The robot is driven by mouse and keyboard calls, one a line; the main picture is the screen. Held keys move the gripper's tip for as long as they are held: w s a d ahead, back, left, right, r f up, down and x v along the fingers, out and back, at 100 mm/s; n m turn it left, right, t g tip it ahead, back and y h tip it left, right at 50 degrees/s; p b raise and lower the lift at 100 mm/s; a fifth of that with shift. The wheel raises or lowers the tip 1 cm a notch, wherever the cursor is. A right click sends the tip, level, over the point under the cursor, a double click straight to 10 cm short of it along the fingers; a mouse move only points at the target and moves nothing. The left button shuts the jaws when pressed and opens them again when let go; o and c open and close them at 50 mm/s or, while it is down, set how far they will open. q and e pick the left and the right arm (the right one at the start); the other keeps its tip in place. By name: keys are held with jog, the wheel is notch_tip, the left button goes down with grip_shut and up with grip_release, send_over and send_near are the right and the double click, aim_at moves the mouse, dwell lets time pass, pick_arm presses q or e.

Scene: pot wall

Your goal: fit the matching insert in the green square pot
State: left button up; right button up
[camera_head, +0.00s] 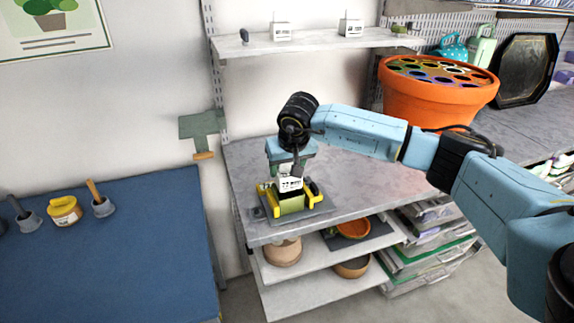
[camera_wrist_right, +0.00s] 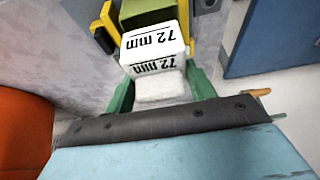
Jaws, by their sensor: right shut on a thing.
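The green square pot (camera_head: 291,203) stands in a yellow-armed holder (camera_head: 316,190) on a dark plate on the grey bench. My right gripper (camera_head: 289,170) is above the pot, pointing down. It is shut on a white insert (camera_head: 290,183) marked "72 mm". In the right wrist view the insert (camera_wrist_right: 155,48) is between the green fingers, and its far end is close to the pot's rim (camera_wrist_right: 147,12). I cannot tell whether the insert touches the pot. My left gripper is not in view.
Two white labelled blocks (camera_head: 281,31) (camera_head: 351,27) stand on the wall shelf (camera_head: 310,43). A large orange pot (camera_head: 438,95) with many coloured holes stands on the bench at right. A blue-topped table (camera_head: 110,250) is at left. Shelves with bowls lie under the bench.

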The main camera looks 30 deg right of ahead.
jog(key=shift+f+b, duration=0.55)
jog(key=shift+f, duration=0.05)
dwell(1.3)
jog(key=shift+f+b, duration=1.1)
jog(key=shift+f, duration=0.4)
jog(key=o, duration=1)
jog(key=shift+o, duration=0.2)
jog(key=shift+r, duration=0.1)
jog(key=v, duration=1.3)
jog(key=shift+s, duration=0.15)
jog(key=shift+a, duration=0.15)
